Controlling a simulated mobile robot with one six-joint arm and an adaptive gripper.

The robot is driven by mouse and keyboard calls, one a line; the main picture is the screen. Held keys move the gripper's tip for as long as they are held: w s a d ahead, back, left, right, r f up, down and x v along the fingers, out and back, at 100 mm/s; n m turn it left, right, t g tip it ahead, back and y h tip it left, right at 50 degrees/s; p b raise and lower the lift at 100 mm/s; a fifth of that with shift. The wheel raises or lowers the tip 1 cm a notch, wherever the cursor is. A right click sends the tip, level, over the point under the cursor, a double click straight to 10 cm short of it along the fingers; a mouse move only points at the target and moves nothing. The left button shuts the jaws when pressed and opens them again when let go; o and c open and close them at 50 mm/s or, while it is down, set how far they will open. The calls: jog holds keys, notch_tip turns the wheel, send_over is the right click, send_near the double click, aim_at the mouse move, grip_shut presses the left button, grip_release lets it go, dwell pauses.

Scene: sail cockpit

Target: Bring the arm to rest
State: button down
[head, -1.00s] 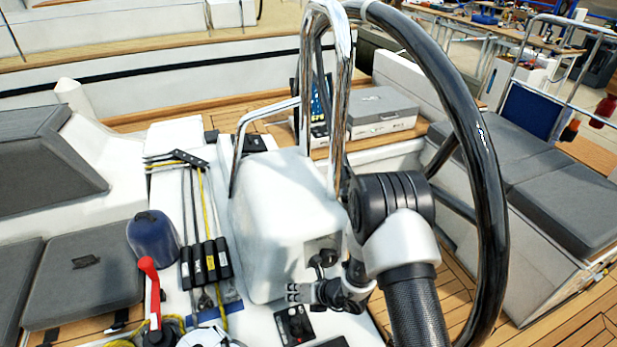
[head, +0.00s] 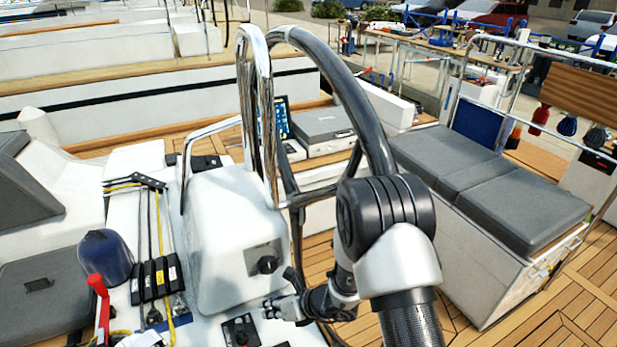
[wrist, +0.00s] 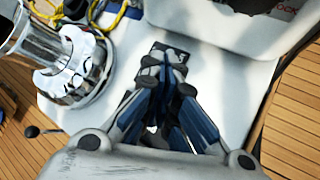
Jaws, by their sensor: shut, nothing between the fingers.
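My gripper (head: 272,309) is low at the centre of the head view, beside the lower front of the white steering pedestal (head: 220,245). In the wrist view my gripper (wrist: 172,70) has its fingers together and holds nothing. It is above the white cockpit moulding (wrist: 220,85), near a small black control panel, which shows in the head view (head: 240,330). I cannot tell from these views whether the fingertips touch that panel. My arm is bent, with its dark elbow joint in front of the black steering wheel (head: 375,120).
A chrome winch (wrist: 65,65) stands left in the wrist view. A red-handled lever (head: 98,295), a blue winch cover (head: 103,257) and black rope clutches (head: 155,278) are at left. A grey-cushioned bench (head: 480,185) is at right, with open teak floor (head: 500,330) before it.

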jog(key=s+d+r+n+g, duration=0.1)
jog(key=s+r+n, duration=0.2)
jog(key=r+n, duration=0.35)
jog(key=s+d+r+n, duration=0.2)
jog(key=s+r+n, duration=0.2)
jog(key=r, duration=0.5)
jog(key=s+d+r+n+g, duration=0.1)
jog(key=s+r+n, duration=0.2)
jog(key=r+n, duration=0.3)
jog(key=s+d+r+n+t+h, duration=0.1)
jog(key=s+d+r+n+h, duration=0.3)
jog(key=s+d+n, duration=0.2)
jog(key=s+d+r+n+t+h, duration=0.1)
jog(key=s+d+r+n+h, duration=0.4)
jog(key=s+d, duration=0.4)
jog(key=d+n, duration=0.1)
jog(key=d, duration=0.4)
jog(key=shift+s+d+t+b, duration=0.35)
jog(key=shift+s+d+t, duration=0.05)
jog(key=c, duration=2.4)
grip_release()
jog(key=shift+r+n, duration=0.1)
jog(key=shift+n, duration=0.15)
